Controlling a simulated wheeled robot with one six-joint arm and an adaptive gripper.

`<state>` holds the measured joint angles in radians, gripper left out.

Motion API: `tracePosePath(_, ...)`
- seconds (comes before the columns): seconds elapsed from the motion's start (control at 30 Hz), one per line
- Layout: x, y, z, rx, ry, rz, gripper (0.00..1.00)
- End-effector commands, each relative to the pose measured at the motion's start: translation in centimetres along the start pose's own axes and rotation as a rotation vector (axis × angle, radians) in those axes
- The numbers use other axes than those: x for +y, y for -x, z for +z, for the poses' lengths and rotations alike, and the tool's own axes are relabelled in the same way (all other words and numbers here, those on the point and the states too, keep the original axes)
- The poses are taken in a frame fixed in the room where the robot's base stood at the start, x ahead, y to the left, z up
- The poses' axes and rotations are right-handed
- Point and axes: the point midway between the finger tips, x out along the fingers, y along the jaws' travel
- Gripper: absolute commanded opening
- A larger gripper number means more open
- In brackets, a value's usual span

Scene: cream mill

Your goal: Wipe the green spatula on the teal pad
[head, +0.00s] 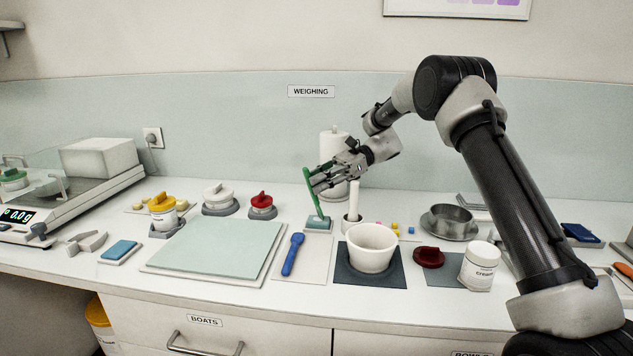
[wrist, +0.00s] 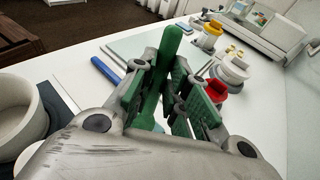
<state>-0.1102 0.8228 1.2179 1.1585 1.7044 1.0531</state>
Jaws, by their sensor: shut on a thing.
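My gripper (head: 320,181) is shut on the green spatula (head: 311,188), gripping it partway along. The spatula stands nearly upright, slightly tilted, its lower end at the small teal pad (head: 313,225) on a pale block. The end appears to meet the pad's top; whether it touches I cannot tell. A pale spot shows there. In the wrist view the spatula's green handle (wrist: 171,52) rises between the fingers (wrist: 168,90); its lower end and the pad are largely hidden.
A white bowl (head: 372,240) on a dark mat stands right of the pad, with a white upright rod (head: 354,196) behind. A blue spatula (head: 292,255) and a pale green board (head: 215,250) lie left. A blue pad (head: 120,249) lies further left. A white roll (head: 333,147) stands behind.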

Motion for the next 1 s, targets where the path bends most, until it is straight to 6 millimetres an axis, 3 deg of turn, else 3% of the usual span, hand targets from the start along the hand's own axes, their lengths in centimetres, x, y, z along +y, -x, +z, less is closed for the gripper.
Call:
tracePosePath(0.7, 0.1, 1.5, 4.9, 0.000, 0.000, -0.001, 0.00)
tracePosePath(1.0, 0.1, 1.8, 5.7, 0.000, 0.000, -0.001, 0.00)
